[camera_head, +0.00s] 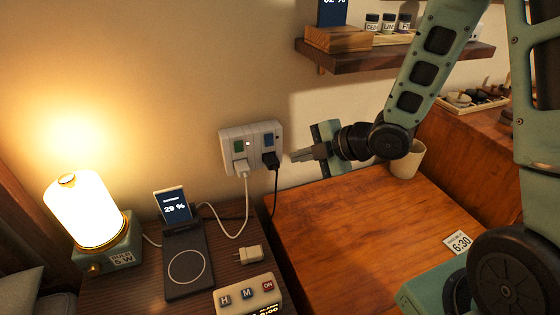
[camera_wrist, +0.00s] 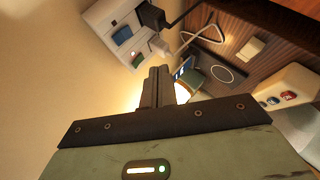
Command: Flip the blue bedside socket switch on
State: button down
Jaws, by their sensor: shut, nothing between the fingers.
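A white wall socket panel (camera_head: 231,133) is on the wall above the bedside table. It has a green switch (camera_head: 239,147) on the left and a blue switch (camera_head: 268,140) on the right. A small red light shows between them. A white plug (camera_head: 241,166) sits under the green switch and a black plug (camera_head: 271,160) under the blue one. My gripper (camera_head: 296,156) is shut and empty, just right of the panel and apart from it. In the wrist view the blue switch (camera_wrist: 122,35) shows beyond the fingers (camera_wrist: 159,72). I cannot tell the blue switch's position.
A lit lamp (camera_head: 86,210), a phone on a charging stand (camera_head: 172,207), a loose white adapter (camera_head: 248,254) and a clock with buttons (camera_head: 249,297) stand on the bedside table.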

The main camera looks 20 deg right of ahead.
jog(key=s+d+f+n+t+y+b, duration=0.1)
jog(key=d+f+n+t+y+b, duration=0.1)
jog(key=d+n+t+y+b, duration=0.1)
jog(key=d+n+y+b, duration=0.1)
jog(key=d+y, duration=0.1)
jog(key=shift+s+d+f+n, duration=0.25)
jog(key=shift+d+f+n, duration=0.05)
jog(key=shift+f, duration=0.05)
jog(key=b, duration=0.1)
send_near(266, 146)
jog(key=a, duration=0.4)
jog(key=shift+w+a+f, duration=0.1)
jog(key=shift+w+f, duration=0.05)
jog(key=shift+w, duration=0.85)
jog(key=shift+w+f, duration=0.1)
jog(key=shift+w, duration=0.95)
jog(key=shift+f, duration=0.1)
